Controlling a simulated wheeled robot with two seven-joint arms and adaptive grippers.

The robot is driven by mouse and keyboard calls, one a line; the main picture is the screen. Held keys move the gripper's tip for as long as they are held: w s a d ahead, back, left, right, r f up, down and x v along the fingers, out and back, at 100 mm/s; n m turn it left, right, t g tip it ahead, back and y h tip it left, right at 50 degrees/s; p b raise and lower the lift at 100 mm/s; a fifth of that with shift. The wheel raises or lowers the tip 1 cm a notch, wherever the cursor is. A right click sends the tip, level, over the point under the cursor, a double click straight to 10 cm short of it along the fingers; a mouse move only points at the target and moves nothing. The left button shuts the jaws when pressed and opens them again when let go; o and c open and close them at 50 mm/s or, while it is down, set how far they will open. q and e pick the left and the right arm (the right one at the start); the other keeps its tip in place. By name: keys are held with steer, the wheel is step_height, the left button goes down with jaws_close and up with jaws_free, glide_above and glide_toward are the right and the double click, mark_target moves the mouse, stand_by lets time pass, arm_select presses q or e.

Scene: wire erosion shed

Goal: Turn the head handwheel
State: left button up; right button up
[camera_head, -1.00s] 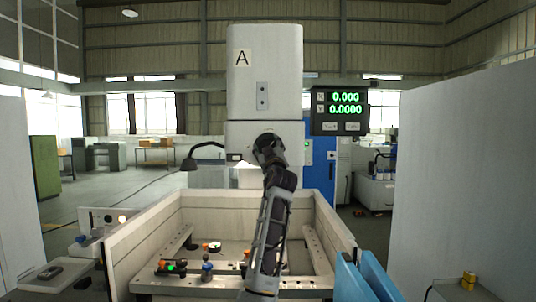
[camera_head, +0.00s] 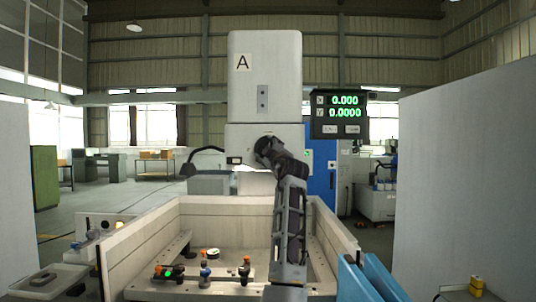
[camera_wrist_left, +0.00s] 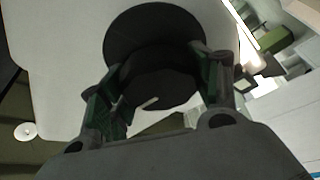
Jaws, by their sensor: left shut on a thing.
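The head handwheel (camera_wrist_left: 152,32) is a black disc with a thick dark hub, on the pale front of the machine head (camera_head: 265,75). In the left wrist view my left gripper (camera_wrist_left: 160,85) has one finger on each side of the hub and is shut on it. In the head view my left gripper (camera_head: 272,152) is a dark shape against the lower part of the machine head. It largely hides the handwheel there. My right gripper is in neither view.
A pale open-topped tank (camera_head: 140,243) with fixtures and coloured knobs lies below my arm. A large pale panel (camera_head: 465,180) stands at right.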

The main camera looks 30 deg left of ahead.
arm_select(q)
steer(key=shift+n, duration=0.9)
steer(key=shift+n+g, duration=0.3)
steer(key=shift+g, duration=0.1)
steer(key=o, duration=1)
steer(key=shift+s+d, duration=0.1)
steer(key=shift+s, duration=0.05)
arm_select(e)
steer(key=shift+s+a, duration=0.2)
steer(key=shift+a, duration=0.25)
